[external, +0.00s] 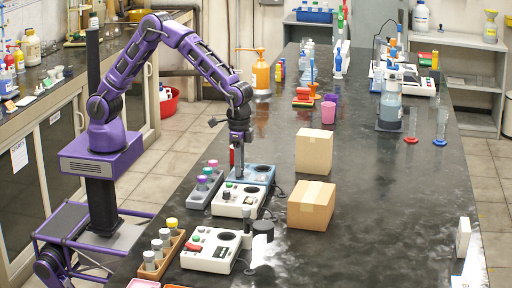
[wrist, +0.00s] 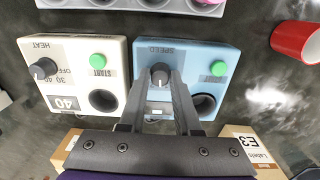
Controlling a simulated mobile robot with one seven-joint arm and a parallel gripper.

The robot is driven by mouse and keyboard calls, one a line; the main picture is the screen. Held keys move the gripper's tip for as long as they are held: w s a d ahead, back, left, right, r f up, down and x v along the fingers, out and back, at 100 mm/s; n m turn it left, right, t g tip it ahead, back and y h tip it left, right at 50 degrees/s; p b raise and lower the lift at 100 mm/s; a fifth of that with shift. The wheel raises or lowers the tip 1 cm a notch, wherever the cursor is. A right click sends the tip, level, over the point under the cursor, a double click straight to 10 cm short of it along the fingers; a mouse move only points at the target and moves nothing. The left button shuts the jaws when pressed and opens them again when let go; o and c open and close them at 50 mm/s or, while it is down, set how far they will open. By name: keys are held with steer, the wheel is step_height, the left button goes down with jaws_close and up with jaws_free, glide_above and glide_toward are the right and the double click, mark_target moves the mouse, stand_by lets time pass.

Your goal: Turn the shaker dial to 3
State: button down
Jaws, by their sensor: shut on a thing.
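The shaker appears to be the blue box (wrist: 220,47) labelled SPEED, with a dark dial (wrist: 158,69), a green START button and a dark round well. In the external view the blue box (external: 264,182) sits on the black bench behind a white box. My gripper (wrist: 161,80) is shut on the dial, its fingers reaching down over it. In the external view my gripper (external: 237,172) points straight down at the blue box. The fingers hide part of the dial's surroundings, and I cannot read its setting.
A white box (wrist: 62,80) labelled HEAT, showing 40, stands beside the blue one. A red cup (wrist: 296,41) is near in the wrist view. A tube rack (external: 205,187) and cardboard boxes (external: 314,150) flank the boxes. The bench's right side is largely clear.

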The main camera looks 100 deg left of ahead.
steer(key=m+p, duration=0.1)
steer(key=m, duration=0.2)
steer(key=shift+r+m, duration=0.1)
steer(key=shift+m, duration=0.2)
steer(key=m+p, duration=0.1)
steer(key=m, duration=0.3)
steer(key=shift+m, duration=0.3)
steer(key=m+p, duration=0.1)
steer(key=m, duration=0.2)
steer(key=shift+m, duration=2.1)
steer(key=c, duration=0.6)
jaws_free()
